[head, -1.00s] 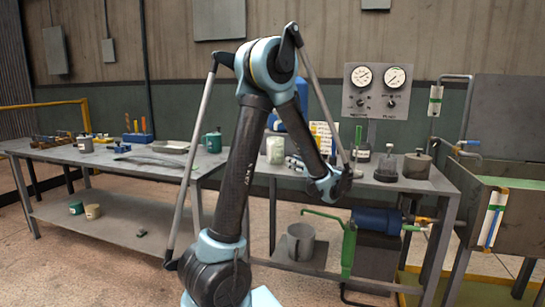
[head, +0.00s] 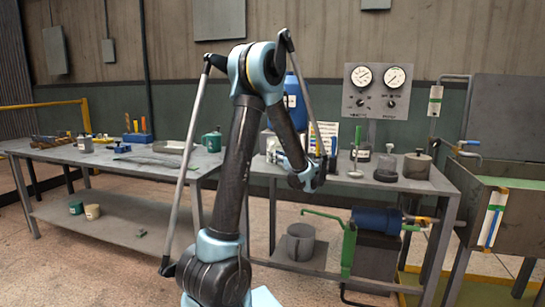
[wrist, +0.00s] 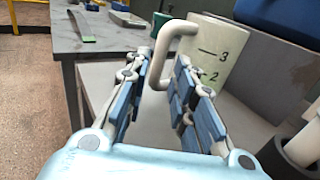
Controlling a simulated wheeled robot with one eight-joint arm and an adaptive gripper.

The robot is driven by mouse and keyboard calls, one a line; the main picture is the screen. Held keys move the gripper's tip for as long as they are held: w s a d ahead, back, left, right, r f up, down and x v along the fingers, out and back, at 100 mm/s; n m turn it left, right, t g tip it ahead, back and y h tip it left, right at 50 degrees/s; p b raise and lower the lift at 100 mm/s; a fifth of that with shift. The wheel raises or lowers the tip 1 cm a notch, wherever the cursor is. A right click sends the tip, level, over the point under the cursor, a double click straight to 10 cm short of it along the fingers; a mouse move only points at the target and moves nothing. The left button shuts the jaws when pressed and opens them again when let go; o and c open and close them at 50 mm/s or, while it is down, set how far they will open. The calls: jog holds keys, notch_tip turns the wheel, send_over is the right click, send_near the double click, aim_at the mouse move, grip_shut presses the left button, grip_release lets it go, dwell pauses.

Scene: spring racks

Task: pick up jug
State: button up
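The jug (wrist: 221,62) is cream with dark graduation marks and the numbers 3 and 2. In the wrist view it stands upright at the upper middle on a grey bench, with its curved handle pointing left toward my gripper. My gripper (wrist: 166,62) is open, and its blue-padded fingers lie left and right of the handle in the picture. I cannot tell whether a finger touches it. The right finger covers part of the jug's lower body. In the head view my gripper (head: 320,172) is over the bench, and my arm mostly hides the jug.
Bottles and dark pots (head: 387,168) stand to the right. A grey bucket (head: 301,243) is on the shelf below.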

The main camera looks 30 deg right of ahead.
jog(key=w, duration=0.4)
jog(key=shift+w+a, duration=0.25)
jog(key=shift+a, duration=0.1)
grip_shut()
